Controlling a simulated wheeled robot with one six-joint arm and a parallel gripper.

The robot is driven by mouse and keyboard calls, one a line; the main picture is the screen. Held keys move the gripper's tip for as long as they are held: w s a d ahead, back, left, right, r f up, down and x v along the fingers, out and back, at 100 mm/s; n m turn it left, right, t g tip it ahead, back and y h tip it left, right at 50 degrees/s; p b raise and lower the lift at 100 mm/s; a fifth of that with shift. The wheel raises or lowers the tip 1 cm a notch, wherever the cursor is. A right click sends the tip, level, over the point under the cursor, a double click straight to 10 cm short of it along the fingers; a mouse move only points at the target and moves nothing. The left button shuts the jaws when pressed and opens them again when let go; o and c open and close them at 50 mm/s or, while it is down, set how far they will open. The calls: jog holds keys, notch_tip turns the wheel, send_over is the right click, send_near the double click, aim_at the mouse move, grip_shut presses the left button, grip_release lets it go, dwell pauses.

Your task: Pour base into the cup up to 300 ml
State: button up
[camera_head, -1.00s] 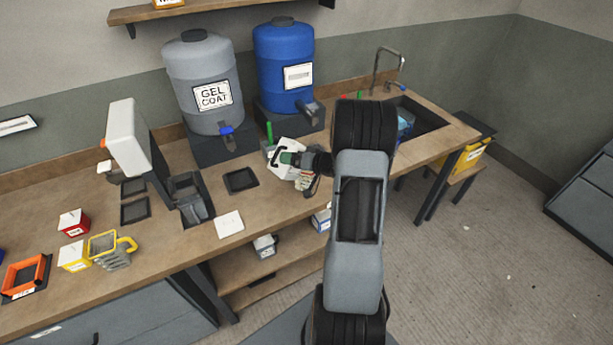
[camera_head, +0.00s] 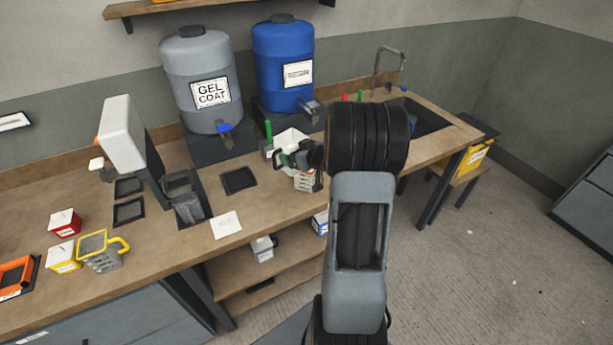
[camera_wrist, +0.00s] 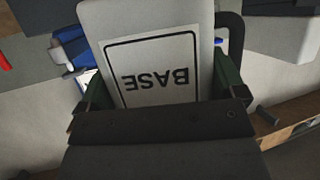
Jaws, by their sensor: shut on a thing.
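My gripper (camera_wrist: 163,90) is shut on a pale container labelled BASE (camera_wrist: 158,38). Its green fingers press on both sides, and the label reads upside down in the wrist view. In the head view the container (camera_head: 291,137) is over the bench in front of the blue drum, partly hidden by my gripper (camera_head: 297,158). A cup with pale scale bars (camera_head: 304,181) is just below it, partly covered by my arm. I cannot see the cup's contents or any stream.
A gel coat drum (camera_head: 197,75) and a blue drum (camera_head: 282,58) stand at the back with taps facing forward. A white dispenser (camera_head: 122,132) stands left. Small red (camera_head: 65,222) and yellow (camera_head: 62,260) boxes are on the left bench. A sink (camera_head: 420,117) is right.

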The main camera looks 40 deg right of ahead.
jog(key=shift+r, duration=0.2)
notch_tip(320, 180, up, 4)
jog(key=p, duration=0.4)
jog(key=shift+f, duration=0.1)
dwell(0.8)
